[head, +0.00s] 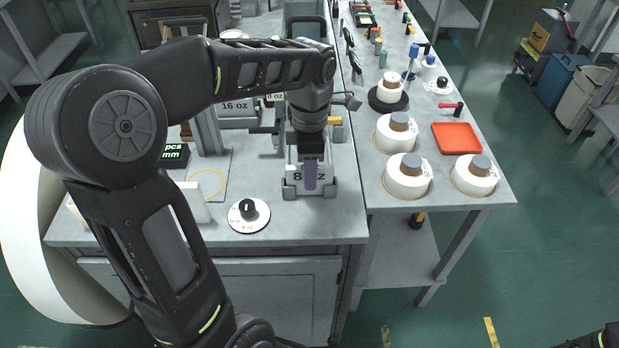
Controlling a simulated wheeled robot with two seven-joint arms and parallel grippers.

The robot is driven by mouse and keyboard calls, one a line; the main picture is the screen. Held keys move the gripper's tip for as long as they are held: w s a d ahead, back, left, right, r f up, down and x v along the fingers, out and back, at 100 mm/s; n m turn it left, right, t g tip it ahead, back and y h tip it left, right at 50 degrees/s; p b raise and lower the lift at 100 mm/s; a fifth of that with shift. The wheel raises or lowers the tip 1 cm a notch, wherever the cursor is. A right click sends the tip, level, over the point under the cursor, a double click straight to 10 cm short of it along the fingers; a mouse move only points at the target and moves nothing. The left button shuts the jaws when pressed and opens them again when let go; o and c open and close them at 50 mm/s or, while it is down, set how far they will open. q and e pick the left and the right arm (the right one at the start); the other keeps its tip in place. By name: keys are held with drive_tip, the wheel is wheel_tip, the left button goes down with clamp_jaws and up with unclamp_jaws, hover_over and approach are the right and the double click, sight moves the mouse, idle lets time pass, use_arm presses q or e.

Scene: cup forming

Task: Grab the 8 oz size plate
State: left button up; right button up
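My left arm comes in from the left and reaches over the table. My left gripper (310,178) points down at a light grey block-like plate (291,188) near the table's front edge. The plate's front bears large "8" and "Z" marks, with a purple-grey finger covering the middle of the label. I cannot tell whether the fingers touch or grip the plate, as the far side is hidden. My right gripper is out of view; only a bit of dark arm shows at the bottom right corner.
A "16 oz" block (237,106) stands behind, partly behind my arm. A white dial with a black knob (249,213) lies left of the plate. On the right table are white rolls (407,182) and an orange tray (457,138). The table front between dial and plate is clear.

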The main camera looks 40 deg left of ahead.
sight(309, 193)
use_arm(q)
wheel_tip(309, 193, down, 5)
drive_tip(key=shift+a+r+p, duration=0.1)
drive_tip(key=shift+r+p, duration=0.1)
drive_tip(key=shift+p, duration=0.35)
drive_tip(key=shift+c, duration=0.4)
clamp_jaws()
